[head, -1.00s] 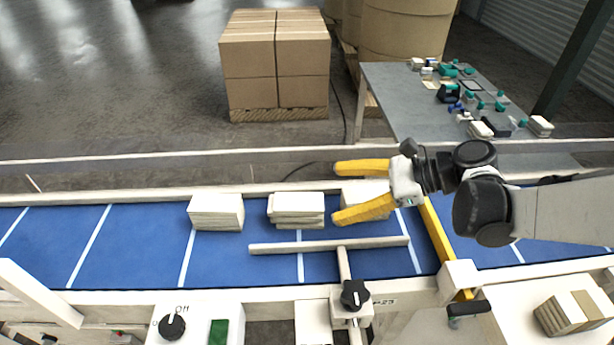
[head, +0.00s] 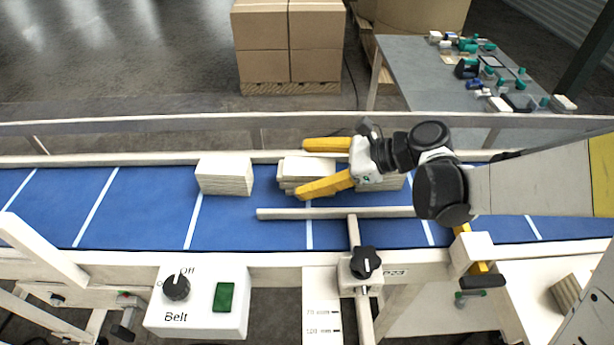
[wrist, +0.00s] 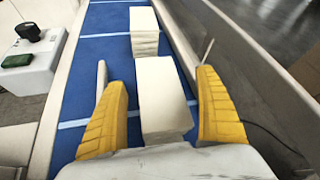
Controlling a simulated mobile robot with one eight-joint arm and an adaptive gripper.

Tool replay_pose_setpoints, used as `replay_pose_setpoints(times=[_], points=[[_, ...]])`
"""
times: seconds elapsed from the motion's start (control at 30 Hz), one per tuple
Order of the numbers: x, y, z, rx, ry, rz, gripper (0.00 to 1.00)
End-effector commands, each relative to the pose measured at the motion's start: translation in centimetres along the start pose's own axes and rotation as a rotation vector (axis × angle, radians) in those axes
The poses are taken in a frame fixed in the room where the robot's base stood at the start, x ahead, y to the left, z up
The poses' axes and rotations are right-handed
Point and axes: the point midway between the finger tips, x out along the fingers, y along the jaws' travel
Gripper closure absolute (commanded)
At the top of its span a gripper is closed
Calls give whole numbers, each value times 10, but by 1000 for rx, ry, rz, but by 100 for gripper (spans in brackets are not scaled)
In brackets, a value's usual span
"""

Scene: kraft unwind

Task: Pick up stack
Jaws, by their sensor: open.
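Three stacks of pale cream sheets stand on the blue belt in the head view: a left stack (head: 225,175), a middle stack (head: 292,172) with uneven layers, and a right stack (head: 394,182) largely hidden behind my gripper. My gripper (head: 314,168) has two yellow fingers, spread open and pointing left, at the middle stack. In the wrist view my gripper (wrist: 160,112) has one finger on each side of the nearer stack (wrist: 162,90), with gaps visible. Its near end is partly hidden by the palm. Another stack (wrist: 144,35) lies beyond it.
A guide bar (head: 340,212) runs along the belt in front of the stacks. A side rail (head: 130,159) borders the belt's far edge. A belt control box (head: 200,312) is at the front. The belt left of the stacks is clear.

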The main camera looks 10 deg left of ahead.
Motion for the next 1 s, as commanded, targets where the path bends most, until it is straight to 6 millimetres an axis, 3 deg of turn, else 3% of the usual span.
replay_pose_setpoints(times=[0.07,0.27,0.73,0.77,1.0], points=[[0,0,0,0,0,0,20],[0,0,0,0,0,0,81],[-2,-1,4,-1,1,0,82],[-3,-1,6,-1,1,0,87],[-22,-12,41,-1,0,0,87]])
